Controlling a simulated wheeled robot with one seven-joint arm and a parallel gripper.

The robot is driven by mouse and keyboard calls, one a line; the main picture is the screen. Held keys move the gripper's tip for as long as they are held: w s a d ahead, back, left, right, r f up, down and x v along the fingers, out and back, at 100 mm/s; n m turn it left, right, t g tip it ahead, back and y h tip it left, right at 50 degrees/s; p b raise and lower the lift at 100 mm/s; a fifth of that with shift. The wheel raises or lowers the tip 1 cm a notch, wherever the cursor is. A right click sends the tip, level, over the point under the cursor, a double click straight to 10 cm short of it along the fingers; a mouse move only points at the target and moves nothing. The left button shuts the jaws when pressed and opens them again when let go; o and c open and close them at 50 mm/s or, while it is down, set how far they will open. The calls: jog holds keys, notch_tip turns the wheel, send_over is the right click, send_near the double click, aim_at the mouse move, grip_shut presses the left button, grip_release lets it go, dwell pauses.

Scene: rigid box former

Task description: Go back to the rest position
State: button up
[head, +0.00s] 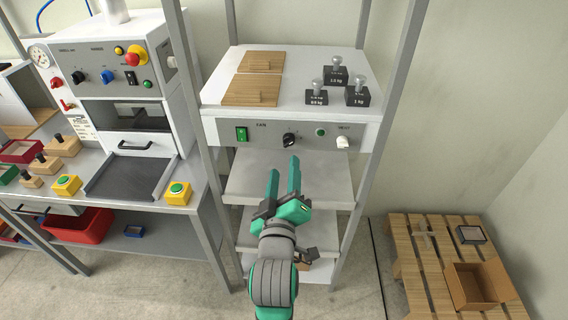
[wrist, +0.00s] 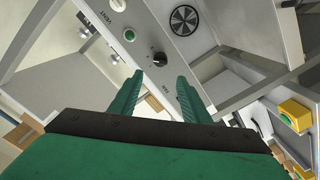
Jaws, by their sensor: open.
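My gripper (head: 284,184) is green with a dark base and stands open and empty in front of the shelf rack. Its two fingers point toward the rack's control panel (head: 292,137), just below and in front of it. In the wrist view, the two fingers of my gripper (wrist: 162,94) are spread with a gap between them and nothing in it. The panel also shows there with a black knob (wrist: 159,59) and a green button (wrist: 129,35). No contact between the fingers and the rack is visible.
Three black weights (head: 336,78) and two wooden boards (head: 258,75) lie on the rack's top. Metal posts (head: 398,100) flank my arm. A machine bench (head: 120,170) stands left with yellow button boxes (head: 66,185). A pallet (head: 410,262) with an open cardboard box (head: 478,284) lies right.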

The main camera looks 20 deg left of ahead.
jog(key=shift+s, duration=0.15)
jog(key=shift+d, duration=0.1)
jog(key=s+d+f+m+g+h, duration=0.1)
jog(key=s+d+f+m, duration=0.2)
jog(key=s+d+f, duration=0.5)
jog(key=s+d+f+m+h, duration=0.1)
jog(key=s+f+m, duration=0.25)
jog(key=f, duration=0.75)
jog(key=s+d+f+m+h, duration=0.1)
jog(key=s+d+f+m, duration=0.1)
jog(key=s, duration=0.9)
jog(key=s+d+f+m+g+h, duration=0.1)
jog(key=s+d, duration=0.5)
jog(key=s, duration=0.6)
notch_tip(320, 180, down, 4)
jog(key=m+h, duration=0.1)
jog(key=m, duration=0.1)
jog(key=shift+s+r+m, duration=0.15)
jog(key=shift+m, duration=0.2)
